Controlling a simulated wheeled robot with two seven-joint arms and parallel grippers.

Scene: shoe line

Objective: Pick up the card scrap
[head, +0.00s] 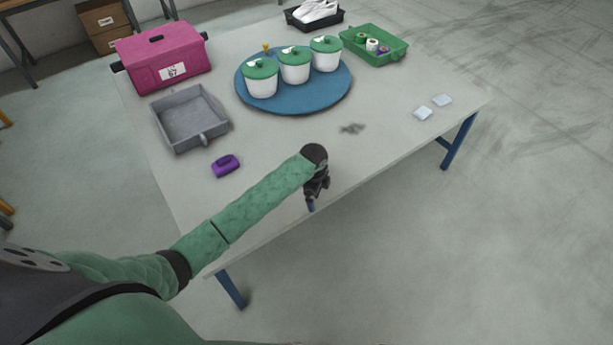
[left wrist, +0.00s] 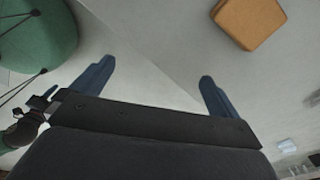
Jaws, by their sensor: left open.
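My left gripper (head: 312,204) points down at the table's front edge. In the left wrist view the left gripper (left wrist: 153,82) has its two blue fingers wide apart, with nothing between them. The card scrap is apart from the fingers, beyond the right one.
The table (head: 290,150) holds a purple object (head: 226,165), a grey tray (head: 191,122), a pink box (head: 162,62), a blue round mat (head: 300,104) with white green-lidded pots, a green tray (head: 398,50) and two pale squares (head: 423,113).

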